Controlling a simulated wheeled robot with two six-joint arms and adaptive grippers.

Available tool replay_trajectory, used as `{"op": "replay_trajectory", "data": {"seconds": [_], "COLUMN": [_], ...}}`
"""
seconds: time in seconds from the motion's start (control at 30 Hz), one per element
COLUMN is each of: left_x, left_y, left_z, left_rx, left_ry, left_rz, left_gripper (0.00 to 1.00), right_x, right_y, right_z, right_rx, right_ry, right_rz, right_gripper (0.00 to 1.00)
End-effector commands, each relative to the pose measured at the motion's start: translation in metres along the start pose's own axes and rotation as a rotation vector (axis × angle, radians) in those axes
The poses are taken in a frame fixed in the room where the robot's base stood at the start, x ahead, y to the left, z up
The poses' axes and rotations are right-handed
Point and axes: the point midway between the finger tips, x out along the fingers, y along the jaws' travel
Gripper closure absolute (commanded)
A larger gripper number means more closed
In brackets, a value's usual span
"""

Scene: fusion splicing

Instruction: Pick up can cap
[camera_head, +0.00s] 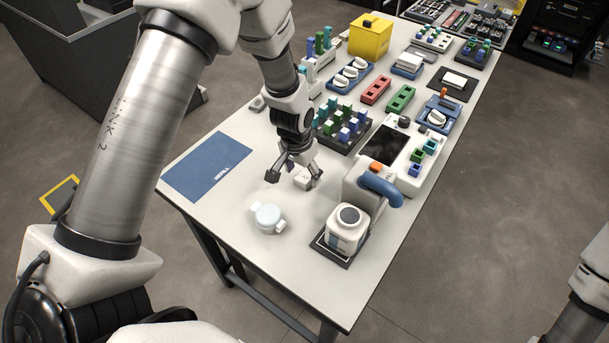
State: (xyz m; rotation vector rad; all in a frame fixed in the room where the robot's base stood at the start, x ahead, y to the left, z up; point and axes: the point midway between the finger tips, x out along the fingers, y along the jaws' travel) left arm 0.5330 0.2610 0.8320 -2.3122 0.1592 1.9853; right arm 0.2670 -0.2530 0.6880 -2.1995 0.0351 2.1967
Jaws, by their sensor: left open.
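A pale round cap-like piece with small side tabs (267,216) lies on the table near its front left edge; I take it to be the can cap. A white can (346,232) with a dark round top stands on a dark square mat to its right. My left gripper (293,176) points down, open and empty, above the table behind the cap-like piece and apart from it. A small white block (304,181) is by its right finger; I cannot tell whether they touch. My right gripper is out of view.
A blue mat (207,168) lies on the left of the table. A white device with a dark screen (384,145) and blue handle stands right of my gripper. A rack of colored pieces (343,127) is behind. The table around the cap-like piece is clear.

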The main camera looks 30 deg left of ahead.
Motion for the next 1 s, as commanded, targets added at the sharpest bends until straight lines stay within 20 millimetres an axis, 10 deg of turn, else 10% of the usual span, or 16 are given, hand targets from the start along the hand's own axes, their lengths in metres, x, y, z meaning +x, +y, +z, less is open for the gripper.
{"op": "replay_trajectory", "data": {"seconds": [0.33, 0.5, 1.0], "left_x": [0.020, 0.020, -0.004], "left_y": [0.000, 0.000, 0.000], "left_z": [0.000, 0.000, -0.004], "left_rx": [0.000, 0.000, 0.001], "left_ry": [0.001, 0.000, 0.005], "left_rz": [0.000, 0.000, 0.000], "left_gripper": [0.31, 0.79, 0.83], "right_x": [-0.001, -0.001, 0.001], "right_y": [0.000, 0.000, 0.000], "right_z": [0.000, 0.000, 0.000], "right_rx": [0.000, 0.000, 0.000], "right_ry": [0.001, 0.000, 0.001], "right_rz": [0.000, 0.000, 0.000], "right_gripper": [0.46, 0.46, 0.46]}}
